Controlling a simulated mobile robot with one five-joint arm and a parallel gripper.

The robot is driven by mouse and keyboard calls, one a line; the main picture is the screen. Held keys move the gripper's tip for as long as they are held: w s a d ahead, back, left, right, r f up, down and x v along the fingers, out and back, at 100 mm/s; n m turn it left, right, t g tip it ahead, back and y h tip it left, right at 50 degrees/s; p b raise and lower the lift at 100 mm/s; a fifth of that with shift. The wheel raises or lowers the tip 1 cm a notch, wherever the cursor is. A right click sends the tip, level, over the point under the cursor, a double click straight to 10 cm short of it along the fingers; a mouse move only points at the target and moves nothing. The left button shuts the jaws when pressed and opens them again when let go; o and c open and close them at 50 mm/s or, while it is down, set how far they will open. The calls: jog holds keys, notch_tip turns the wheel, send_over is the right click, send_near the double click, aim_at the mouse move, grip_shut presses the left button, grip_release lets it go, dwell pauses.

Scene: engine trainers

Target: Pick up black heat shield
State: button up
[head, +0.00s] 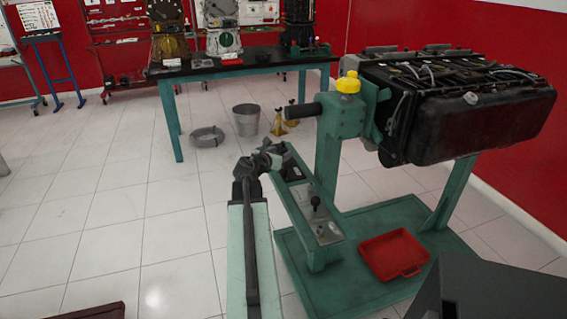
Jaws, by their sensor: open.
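The engine (465,105) hangs on a green stand (331,150) at the right, with a large black cover-like part along its side. I cannot tell for sure which black part is the heat shield. My gripper (279,153) is at the end of my arm, left of the stand's post and above the far end of its long narrow side tray. It is small and dark here. It is open, and I see nothing held in it. It is well apart from the engine.
A red tray (393,254) lies on the stand's green base. A yellow cap (348,83) tops the post. A dark workbench (240,62) with engine parts stands at the back. A grey bucket (246,120) and yellow jack stands (279,123) are on the floor.

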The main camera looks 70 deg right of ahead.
aim_at(284, 150)
jog(key=x, duration=0.3)
jog(key=b+x, duration=0.1)
jog(key=x, duration=0.1)
jog(key=shift+w, duration=0.2)
jog(key=shift+a, duration=0.15)
grip_shut()
dwell(0.9)
